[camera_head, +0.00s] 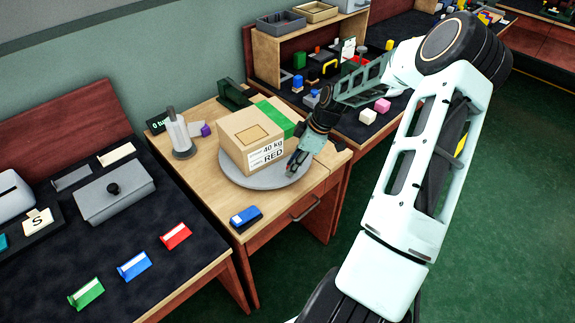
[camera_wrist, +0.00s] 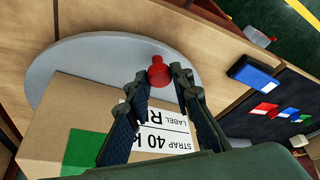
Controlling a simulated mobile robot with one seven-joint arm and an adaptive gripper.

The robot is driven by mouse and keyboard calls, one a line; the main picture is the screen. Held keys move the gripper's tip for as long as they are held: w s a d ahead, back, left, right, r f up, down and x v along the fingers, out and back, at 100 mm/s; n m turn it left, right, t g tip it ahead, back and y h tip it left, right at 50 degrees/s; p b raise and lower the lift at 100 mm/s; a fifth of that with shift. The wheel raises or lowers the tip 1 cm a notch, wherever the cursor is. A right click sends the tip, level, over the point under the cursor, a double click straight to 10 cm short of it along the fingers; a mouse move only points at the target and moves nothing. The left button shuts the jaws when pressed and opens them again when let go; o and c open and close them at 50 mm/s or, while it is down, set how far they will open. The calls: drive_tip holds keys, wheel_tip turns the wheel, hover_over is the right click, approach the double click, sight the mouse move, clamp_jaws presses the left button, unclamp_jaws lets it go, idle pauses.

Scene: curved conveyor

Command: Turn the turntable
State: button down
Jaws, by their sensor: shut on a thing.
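The turntable (camera_head: 233,176) is a round grey disc on the wooden table; its rim also shows in the wrist view (camera_wrist: 95,48). A cardboard box (camera_head: 236,148) with a green strap and a white label reading "40 kg" and "RED" rests on it. In the wrist view a red knob (camera_wrist: 158,73) stands near the disc's edge, beside the box (camera_wrist: 45,125). My gripper (camera_head: 293,169) points down at the right side of the disc, close to the box's label. Its fingertips (camera_wrist: 159,80) are shut on the red knob. In the head view my gripper hides the knob.
A blue device (camera_head: 245,217) lies at the table's front left corner. A grey stand (camera_head: 181,140) and a dark green block (camera_head: 234,95) are behind the turntable. The dark bench at left holds red, blue and green holders (camera_head: 134,265). A shelf (camera_head: 290,55) stands behind right.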

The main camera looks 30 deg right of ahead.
drive_tip(key=shift+w+d+n, duration=0.2)
drive_tip(key=shift+d+n, duration=0.4)
drive_tip(key=shift+d, duration=0.15)
drive_tip(key=shift+d+g, duration=0.1)
drive_tip(key=shift+g, duration=0.2)
drive_tip(key=c, duration=1.7)
unclamp_jaws()
drive_tip(key=v, duration=1.2)
drive_tip(key=shift+d, duration=0.1)
